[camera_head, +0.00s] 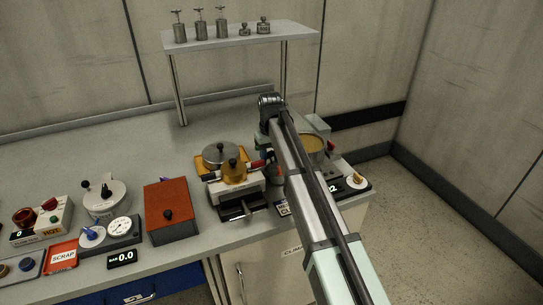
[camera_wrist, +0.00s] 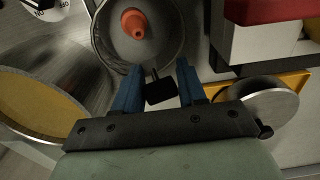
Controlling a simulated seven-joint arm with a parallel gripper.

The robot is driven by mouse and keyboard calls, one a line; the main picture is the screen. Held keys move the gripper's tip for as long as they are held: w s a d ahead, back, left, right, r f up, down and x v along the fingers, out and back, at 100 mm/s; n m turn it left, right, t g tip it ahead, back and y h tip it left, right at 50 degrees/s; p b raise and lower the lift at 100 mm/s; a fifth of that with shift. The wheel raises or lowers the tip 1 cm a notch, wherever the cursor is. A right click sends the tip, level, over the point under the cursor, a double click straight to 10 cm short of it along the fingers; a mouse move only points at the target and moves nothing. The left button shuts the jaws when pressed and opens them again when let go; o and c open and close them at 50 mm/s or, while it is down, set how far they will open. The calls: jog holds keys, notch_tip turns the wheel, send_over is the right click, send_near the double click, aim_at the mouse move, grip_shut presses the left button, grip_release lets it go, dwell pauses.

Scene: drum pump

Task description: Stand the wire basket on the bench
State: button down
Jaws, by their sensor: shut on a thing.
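The wire basket (camera_wrist: 165,45) appears as a round, dark mesh-walled vessel at the top of the wrist view, with an orange cone-shaped piece inside. A thin rod joins its near rim to a black handle block. My gripper (camera_wrist: 158,76) has its blue fingers shut on that block. In the head view my arm hides the gripper and most of what is held; a small dark round shape with red shows just left of the arm. I cannot tell whether the basket's underside touches the bench (camera_head: 150,140).
A round yellow-bottomed pan (camera_head: 313,144) stands right of my arm. Left of it are a white-and-black device (camera_head: 236,192) with a brass piece, a grey lidded pot (camera_head: 217,153) on a yellow tray, and a rust-red box (camera_head: 168,215). A raised shelf (camera_head: 235,36) holds weights. Bench behind is clear.

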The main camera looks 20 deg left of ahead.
jog(key=shift+f, duration=0.4)
jog(key=c, duration=0.6)
grip_release()
jog(key=shift+d, duration=0.15)
jog(key=shift+o, duration=0.2)
jog(key=shift+w, duration=0.1)
jog(key=shift+r, duration=0.1)
jog(key=o, duration=0.6)
jog(key=shift+a, duration=0.2)
jog(key=shift+c, duration=0.2)
jog(key=shift+r, duration=0.15)
jog(key=shift+r, duration=3.95)
jog(key=shift+w, duration=0.1)
